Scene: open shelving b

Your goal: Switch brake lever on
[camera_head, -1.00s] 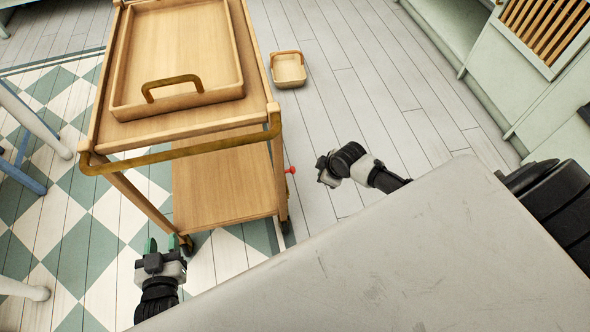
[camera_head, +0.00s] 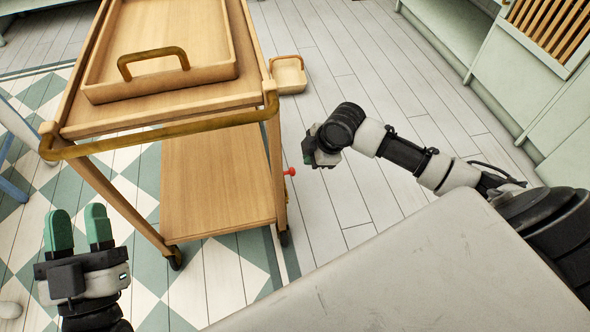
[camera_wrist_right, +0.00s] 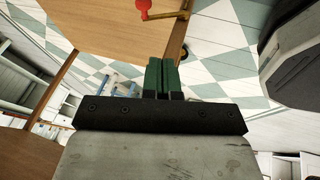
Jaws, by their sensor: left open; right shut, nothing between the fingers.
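The brake lever shows as a small red knob (camera_head: 290,171) low on the right side of the wooden trolley (camera_head: 215,185). In the right wrist view the red knob (camera_wrist_right: 142,6) is at the top edge, with a brass-coloured rod (camera_wrist_right: 168,15) beside it. My right gripper (camera_head: 308,150) is just right of and above the knob in the head view, apart from it. In the right wrist view its green fingers (camera_wrist_right: 162,72) are shut together and empty. My left gripper (camera_head: 78,230) is open and empty at the lower left, in front of the trolley.
A wooden tray (camera_head: 165,85) with a brass handle lies on the trolley top. A brass push bar (camera_head: 165,132) runs along its near edge. A small basket (camera_head: 288,75) is on the floor behind right. Pale cabinets (camera_head: 520,90) stand at the right. The floor right of the trolley is mostly clear.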

